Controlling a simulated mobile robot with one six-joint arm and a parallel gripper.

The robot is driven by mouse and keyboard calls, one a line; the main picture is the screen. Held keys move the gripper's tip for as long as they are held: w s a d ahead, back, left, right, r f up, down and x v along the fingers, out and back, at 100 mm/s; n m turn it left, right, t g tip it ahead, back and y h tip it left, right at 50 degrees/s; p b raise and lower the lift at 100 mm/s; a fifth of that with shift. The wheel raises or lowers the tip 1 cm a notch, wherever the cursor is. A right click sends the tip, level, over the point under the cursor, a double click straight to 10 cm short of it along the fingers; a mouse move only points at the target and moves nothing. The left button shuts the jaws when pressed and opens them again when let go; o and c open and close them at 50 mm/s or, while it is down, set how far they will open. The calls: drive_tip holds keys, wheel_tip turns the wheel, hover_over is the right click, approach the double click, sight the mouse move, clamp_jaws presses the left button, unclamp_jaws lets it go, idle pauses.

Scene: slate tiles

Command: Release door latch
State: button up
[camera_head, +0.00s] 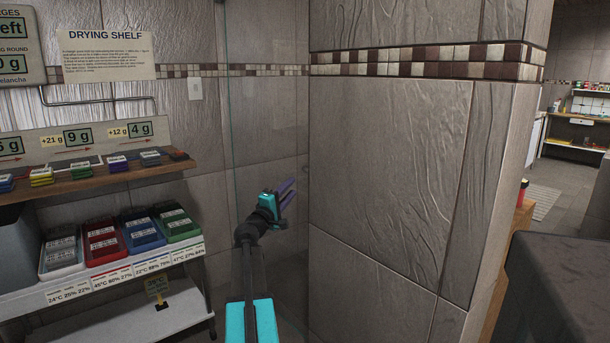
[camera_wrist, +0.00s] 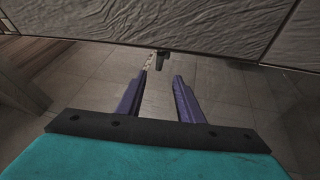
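A clear glass pane (camera_head: 229,120) with a greenish edge stands between the drying shelf and the tiled wall corner; it looks like the door. My gripper (camera_head: 290,188) is in front of it, near the wall corner, with its purple fingers pointing up and to the right. In the wrist view my gripper (camera_wrist: 160,76) is open, with nothing between its fingers. A small dark piece (camera_wrist: 162,59) shows just beyond the fingertips; it may be the latch, but I cannot tell for sure. No latch can be made out in the head view.
A drying shelf (camera_head: 110,180) with coloured trays stands at left, with a lower white shelf (camera_head: 150,320). A tiled wall (camera_head: 390,170) stands close at right of my gripper. A dark grey block (camera_head: 560,280) is at lower right. Floor tiles (camera_wrist: 90,90) lie clear below.

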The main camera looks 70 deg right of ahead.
sight(306, 171)
drive_tip(key=x, duration=1.2)
drive_tip(key=shift+b, duration=0.3)
drive_tip(key=shift+f, duration=0.1)
clamp_jaws()
